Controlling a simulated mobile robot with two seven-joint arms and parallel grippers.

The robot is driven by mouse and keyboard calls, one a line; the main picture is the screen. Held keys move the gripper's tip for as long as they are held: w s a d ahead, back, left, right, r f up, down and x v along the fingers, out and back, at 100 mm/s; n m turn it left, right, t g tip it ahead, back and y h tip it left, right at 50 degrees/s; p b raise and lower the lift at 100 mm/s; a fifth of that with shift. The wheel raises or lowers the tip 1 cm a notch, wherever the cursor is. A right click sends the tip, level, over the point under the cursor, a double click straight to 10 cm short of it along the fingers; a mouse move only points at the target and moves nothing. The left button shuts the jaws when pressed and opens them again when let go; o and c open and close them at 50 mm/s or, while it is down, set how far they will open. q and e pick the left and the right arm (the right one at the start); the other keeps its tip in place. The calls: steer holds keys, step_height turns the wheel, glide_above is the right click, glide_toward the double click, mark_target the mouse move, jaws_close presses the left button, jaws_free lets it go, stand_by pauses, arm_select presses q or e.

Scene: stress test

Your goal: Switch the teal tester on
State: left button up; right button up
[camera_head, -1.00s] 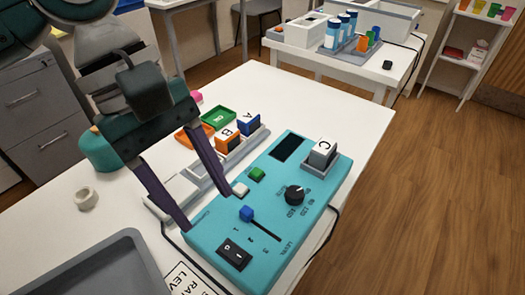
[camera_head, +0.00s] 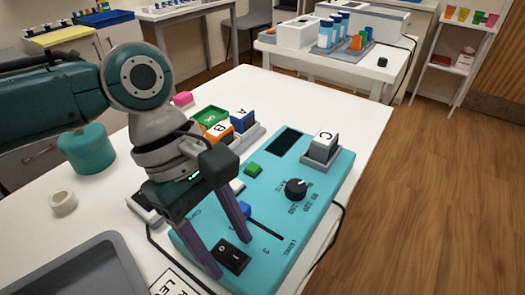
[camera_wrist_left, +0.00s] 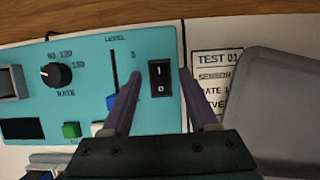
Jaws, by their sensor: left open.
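The teal tester (camera_head: 285,215) lies on the white table, with a dark screen, a green button, a black rate knob, a blue level slider and a black rocker switch (camera_head: 232,256) marked 1 and 0. My left gripper (camera_head: 230,258) is open above the tester, its two purple fingers at either side of the rocker switch in the head view. In the left wrist view the rocker switch (camera_wrist_left: 160,78) shows between the fingertips, and the blue slider knob (camera_wrist_left: 112,102) is partly behind one finger. Whether the fingers touch the tester is unclear. My right gripper is not in view.
A grey block marked C (camera_head: 322,147) stands in a holder on the tester. Blocks A (camera_head: 243,121) and B (camera_head: 219,134) stand in a rack behind. A grey tray (camera_head: 80,275), a tape roll (camera_head: 63,203) and a teal container (camera_head: 88,150) are at left. A cable runs around the tester.

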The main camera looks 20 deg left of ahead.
arm_select(q)
steer(key=shift+c, duration=0.2)
jaws_close()
stand_by(0.3)
